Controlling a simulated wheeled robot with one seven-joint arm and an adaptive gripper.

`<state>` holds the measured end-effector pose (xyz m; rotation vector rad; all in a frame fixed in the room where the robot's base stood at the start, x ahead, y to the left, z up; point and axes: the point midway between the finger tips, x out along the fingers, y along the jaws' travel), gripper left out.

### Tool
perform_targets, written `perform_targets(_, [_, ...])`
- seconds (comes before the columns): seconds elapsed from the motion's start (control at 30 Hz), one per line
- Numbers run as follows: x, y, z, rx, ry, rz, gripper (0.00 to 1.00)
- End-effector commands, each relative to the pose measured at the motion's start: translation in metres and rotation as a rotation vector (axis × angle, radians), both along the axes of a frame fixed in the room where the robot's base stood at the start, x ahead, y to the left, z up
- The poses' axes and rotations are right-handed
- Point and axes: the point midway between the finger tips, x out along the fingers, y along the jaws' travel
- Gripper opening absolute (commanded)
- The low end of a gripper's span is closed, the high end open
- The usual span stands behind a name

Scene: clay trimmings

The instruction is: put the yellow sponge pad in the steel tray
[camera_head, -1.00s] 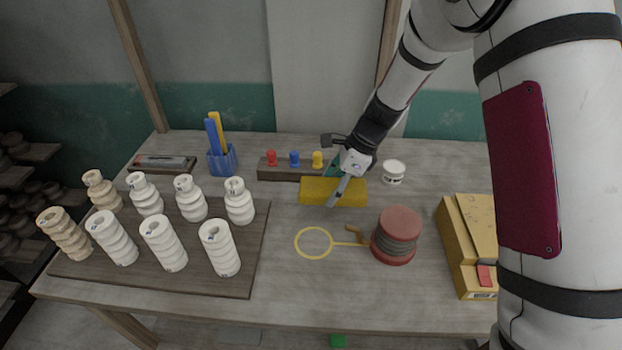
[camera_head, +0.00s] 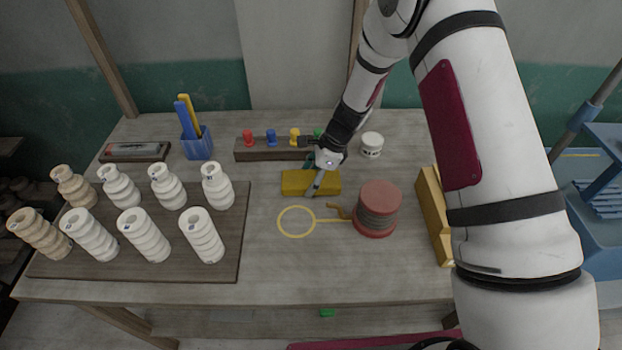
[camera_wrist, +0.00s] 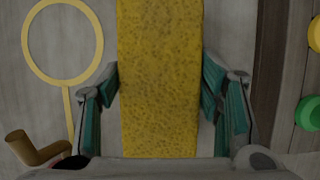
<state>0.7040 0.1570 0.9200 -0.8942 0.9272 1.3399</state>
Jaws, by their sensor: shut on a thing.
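The yellow sponge pad (camera_head: 298,184) is a flat oblong block near the middle of the table. My gripper (camera_head: 317,183) is over its right half and shut on it. In the wrist view the sponge (camera_wrist: 160,75) runs lengthways between the two teal-padded fingers of my gripper (camera_wrist: 160,100), one against each long side. I cannot tell whether the sponge touches the table or hangs just above it. I cannot make out a steel tray for certain. A shallow grey holder (camera_head: 135,152) lies at the back left.
A board (camera_head: 235,265) with several white and tan clay pieces fills the left. A knob rack (camera_head: 265,153) is behind the sponge. A yellow ring tool (camera_head: 297,221) and a red spool (camera_head: 376,209) lie in front. A yellow box (camera_head: 433,215) and blue cart (camera_head: 603,215) are right.

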Motion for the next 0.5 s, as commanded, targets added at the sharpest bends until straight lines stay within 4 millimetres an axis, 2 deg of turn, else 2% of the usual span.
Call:
perform_targets(0.43, [0.0006, -0.0002, -0.0076, 0.001, -0.001, 0.000, 0.26])
perform_targets(0.47, [0.0005, -0.0003, -0.0080, 0.000, -0.001, 0.000, 0.62])
perform_targets(0.5, [0.0004, -0.0002, -0.0076, 0.000, -0.001, 0.000, 0.71])
